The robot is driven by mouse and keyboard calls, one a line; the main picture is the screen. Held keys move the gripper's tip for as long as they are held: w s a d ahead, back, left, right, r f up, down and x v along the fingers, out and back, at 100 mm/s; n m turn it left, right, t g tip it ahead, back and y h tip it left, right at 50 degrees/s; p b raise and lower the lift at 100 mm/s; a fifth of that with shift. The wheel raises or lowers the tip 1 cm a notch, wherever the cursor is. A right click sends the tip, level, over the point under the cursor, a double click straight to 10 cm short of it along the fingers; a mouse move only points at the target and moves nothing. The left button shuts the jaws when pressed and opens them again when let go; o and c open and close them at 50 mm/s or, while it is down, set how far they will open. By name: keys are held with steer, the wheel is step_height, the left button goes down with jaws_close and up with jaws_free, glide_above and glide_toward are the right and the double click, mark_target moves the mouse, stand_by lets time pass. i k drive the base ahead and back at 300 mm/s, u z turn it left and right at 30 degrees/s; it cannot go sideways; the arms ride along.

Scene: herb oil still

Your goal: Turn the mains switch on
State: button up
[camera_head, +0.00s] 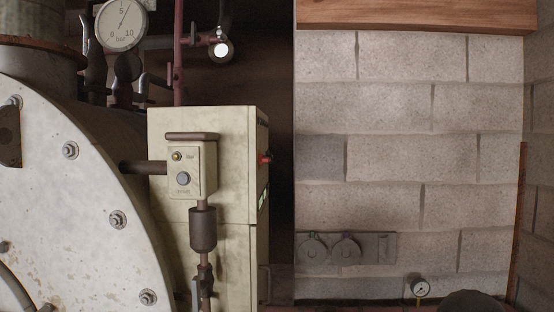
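No part is clearly marked as the mains switch. A small red and black switch-like part (265,159) sticks out from the right side of the cream cabinet (240,150); its position cannot be read. A small cream control box (192,170) in front of the cabinet carries a yellowish lamp or button (177,156) and a grey round button (183,179). A grey plate with two round fittings (345,248) is low on the block wall; I cannot tell what they are.
A large pale riveted vessel (70,200) fills the left side. A pressure gauge (121,25) and a red pipe (178,50) stand behind it. A dark pipe fitting (203,229) hangs below the control box. A small gauge (420,288) is at the bottom right.

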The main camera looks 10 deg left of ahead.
mark_target(261, 159)
steer(key=i, duration=0.35)
steer(key=z, duration=1.65)
steer(key=i, duration=0.5)
steer(key=u, duration=2.4)
